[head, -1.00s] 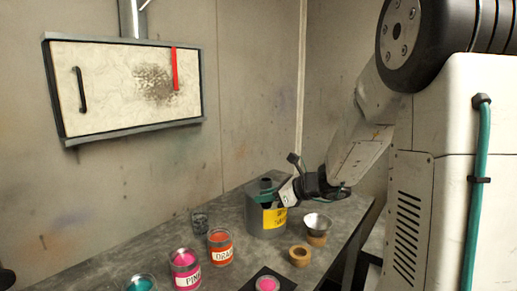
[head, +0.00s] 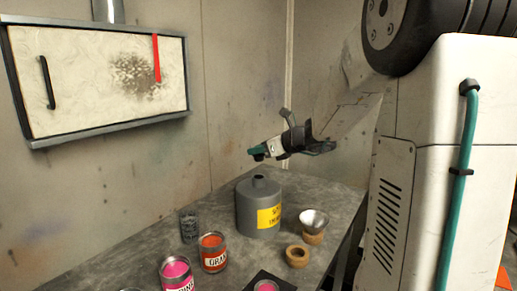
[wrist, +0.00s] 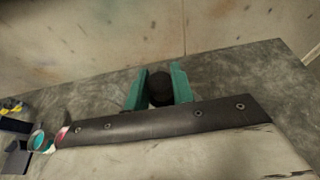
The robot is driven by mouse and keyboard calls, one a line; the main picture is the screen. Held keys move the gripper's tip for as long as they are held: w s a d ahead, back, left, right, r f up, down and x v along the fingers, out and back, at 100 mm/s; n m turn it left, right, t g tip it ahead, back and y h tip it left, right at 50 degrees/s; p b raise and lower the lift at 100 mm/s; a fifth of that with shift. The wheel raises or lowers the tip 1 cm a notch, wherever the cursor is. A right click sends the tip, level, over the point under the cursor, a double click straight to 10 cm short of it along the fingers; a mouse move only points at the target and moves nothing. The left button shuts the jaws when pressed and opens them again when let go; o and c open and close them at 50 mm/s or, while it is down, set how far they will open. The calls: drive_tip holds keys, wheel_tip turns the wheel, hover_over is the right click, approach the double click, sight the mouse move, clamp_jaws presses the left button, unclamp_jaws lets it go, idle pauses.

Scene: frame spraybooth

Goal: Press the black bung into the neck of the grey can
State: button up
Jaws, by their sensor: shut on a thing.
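The grey can (head: 257,207) with a yellow label stands upright on the bench, its narrow neck (head: 260,181) pointing up. My gripper (head: 257,153) is above the neck, clear of it. In the wrist view its two green fingers (wrist: 159,88) are shut on the round black bung (wrist: 160,87). In the head view the bung (head: 258,157) shows only as a small dark shape at the fingertips. The can does not show clearly in the wrist view.
Open paint tins, orange (head: 213,252) and pink (head: 176,274), stand left of the can. A dark mesh cup (head: 189,226) is behind them.

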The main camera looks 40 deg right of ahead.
drive_tip(key=shift+a+f, duration=0.1)
drive_tip(key=shift+f, duration=2.1)
drive_tip(key=shift+f, duration=1.3)
drive_tip(key=o, duration=1.1)
drive_tip(key=shift+f, duration=0.1)
drive_tip(key=shift+c, duration=0.2)
drive_tip(key=v, duration=0.7)
drive_tip(key=shift+s+d, duration=0.2)
drive_tip(key=shift+s, duration=0.15)
